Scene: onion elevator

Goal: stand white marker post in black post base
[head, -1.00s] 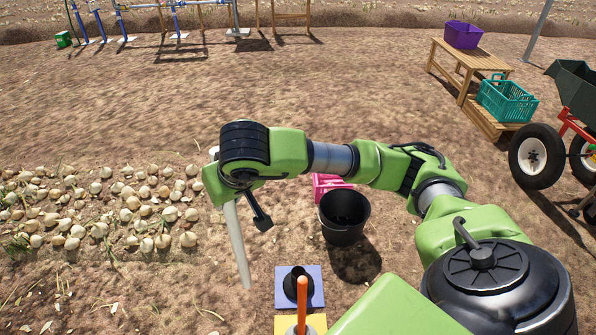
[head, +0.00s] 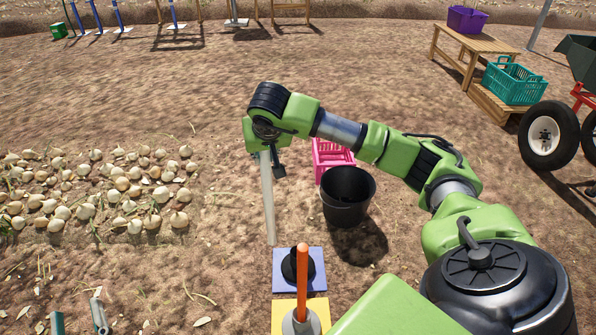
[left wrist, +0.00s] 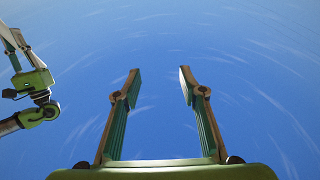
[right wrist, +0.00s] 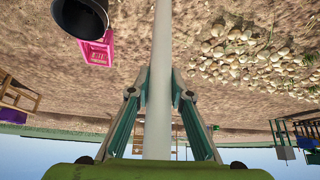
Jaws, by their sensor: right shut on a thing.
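The white marker post (head: 268,205) hangs nearly upright from my right gripper (head: 273,160), its lower end a little beyond and left of the black post base (head: 290,266). The base stands on a blue square plate, apart from the post in the picture. In the right wrist view the fingers (right wrist: 158,92) are shut around the post (right wrist: 161,60). My left gripper (head: 77,320) shows only its fingertips at the lower left; in the left wrist view its fingers (left wrist: 160,78) are apart and empty against the sky.
An orange post (head: 302,280) stands in a grey base on a yellow plate (head: 283,318), close in front of the black base. A black bucket (head: 347,205) and pink crate (head: 325,160) stand behind. Onions (head: 110,190) lie at left. A wheelbarrow wheel (head: 548,137) is at right.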

